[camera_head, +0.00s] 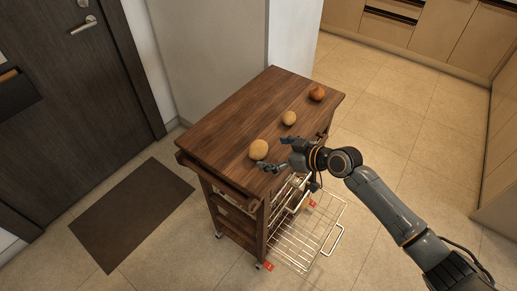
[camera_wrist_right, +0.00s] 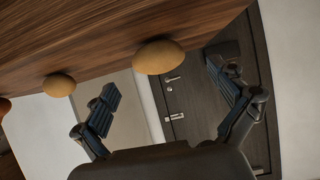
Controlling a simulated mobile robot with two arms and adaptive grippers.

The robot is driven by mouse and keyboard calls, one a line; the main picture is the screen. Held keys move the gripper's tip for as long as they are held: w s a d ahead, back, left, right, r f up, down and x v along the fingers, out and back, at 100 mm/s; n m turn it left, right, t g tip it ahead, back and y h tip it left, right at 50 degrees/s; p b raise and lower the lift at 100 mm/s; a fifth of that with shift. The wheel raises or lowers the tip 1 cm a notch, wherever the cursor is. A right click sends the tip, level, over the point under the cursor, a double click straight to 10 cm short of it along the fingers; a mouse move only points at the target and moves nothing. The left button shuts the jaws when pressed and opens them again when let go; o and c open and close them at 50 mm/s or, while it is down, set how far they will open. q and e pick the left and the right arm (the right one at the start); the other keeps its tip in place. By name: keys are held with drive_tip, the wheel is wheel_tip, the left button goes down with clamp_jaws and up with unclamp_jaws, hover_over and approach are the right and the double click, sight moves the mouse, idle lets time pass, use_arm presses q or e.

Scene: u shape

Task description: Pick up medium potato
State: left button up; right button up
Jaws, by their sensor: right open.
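Three round items lie in a row on the brown wooden cart top (camera_head: 232,125). The nearest is a tan potato (camera_head: 258,149), the middle one a smaller-looking tan potato (camera_head: 289,118), and the farthest a reddish-brown round item (camera_head: 317,93), perhaps an onion. I cannot tell for sure which one is the medium potato. My right gripper (camera_head: 272,153) is open and empty, just right of the nearest potato at the cart's edge. In the right wrist view, the nearest potato (camera_wrist_right: 158,57) shows beyond the gap between the open fingers (camera_wrist_right: 160,78), with the middle potato (camera_wrist_right: 58,85) to the left.
Wire baskets (camera_head: 300,232) stick out of the cart's side below my right arm. A grey wall block (camera_head: 212,55) stands behind the cart. A dark door (camera_head: 70,110) and a brown mat (camera_head: 130,213) are at left. Open tiled floor (camera_head: 385,130) lies at right.

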sight(264, 150)
drive_tip(key=shift+p+x, duration=0.55)
drive_tip(key=shift+x, duration=1.8)
drive_tip(key=shift+w, duration=0.15)
drive_tip(key=shift+d, duration=0.1)
drive_tip(key=c, duration=1.3)
drive_tip(key=shift+r, duration=0.1)
